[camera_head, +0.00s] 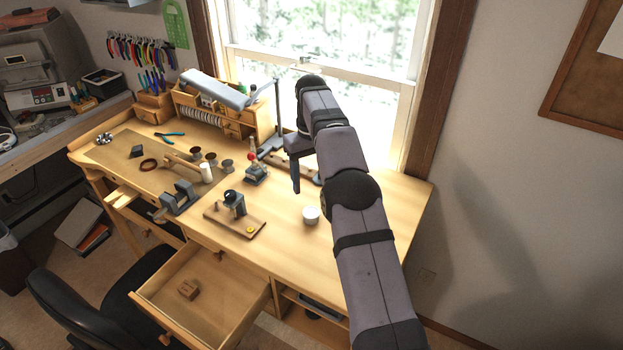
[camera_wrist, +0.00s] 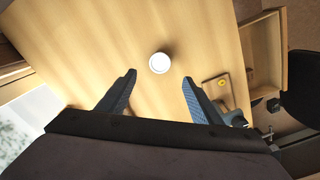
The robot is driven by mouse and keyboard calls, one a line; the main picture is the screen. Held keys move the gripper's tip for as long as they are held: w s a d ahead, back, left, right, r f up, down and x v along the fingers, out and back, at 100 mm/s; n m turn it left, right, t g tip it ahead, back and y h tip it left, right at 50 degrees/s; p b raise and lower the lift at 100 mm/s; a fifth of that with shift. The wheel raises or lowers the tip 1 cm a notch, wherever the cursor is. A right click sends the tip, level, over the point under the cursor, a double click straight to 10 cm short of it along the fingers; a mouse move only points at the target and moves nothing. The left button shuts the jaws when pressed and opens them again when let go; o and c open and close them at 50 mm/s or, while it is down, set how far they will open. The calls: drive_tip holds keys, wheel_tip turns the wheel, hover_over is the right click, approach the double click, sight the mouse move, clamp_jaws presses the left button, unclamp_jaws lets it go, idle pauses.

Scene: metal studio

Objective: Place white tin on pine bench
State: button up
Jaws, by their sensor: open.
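The white tin (camera_head: 311,215) is small and round and stands on the pine bench (camera_head: 285,243), just left of my arm in the head view. In the wrist view the white tin (camera_wrist: 159,63) lies ahead of and between the two fingers, apart from both. The pine bench (camera_wrist: 110,40) fills the middle of that view. My gripper (camera_wrist: 158,84) is open and empty, with its fingers spread wide. In the head view my gripper (camera_head: 297,185) hangs above the bench behind the tin, and only part of it shows.
A wooden board with a small device (camera_head: 236,208) stands left of the tin. Farther left are a vise (camera_head: 180,198), spools (camera_head: 211,160) and a red-topped tool (camera_head: 255,172). An open drawer (camera_head: 205,295) juts out in front. The bench right of my arm looks clear.

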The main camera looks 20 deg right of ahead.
drive_tip(key=shift+r, duration=0.15)
drive_tip(key=s+a+f, duration=0.1)
drive_tip(key=s+f, duration=0.1)
drive_tip(key=s, duration=0.9)
drive_tip(key=s+a+f+m, duration=0.1)
drive_tip(key=s+f, duration=0.1)
drive_tip(key=s, duration=1)
drive_tip(key=s+a+f+m, duration=0.1)
drive_tip(key=s+a+f, duration=0.1)
drive_tip(key=s, duration=1)
drive_tip(key=shift+s+f, duration=0.15)
drive_tip(key=shift+f, duration=0.15)
drive_tip(key=shift+a, duration=0.1)
drive_tip(key=shift+c, duration=0.6)
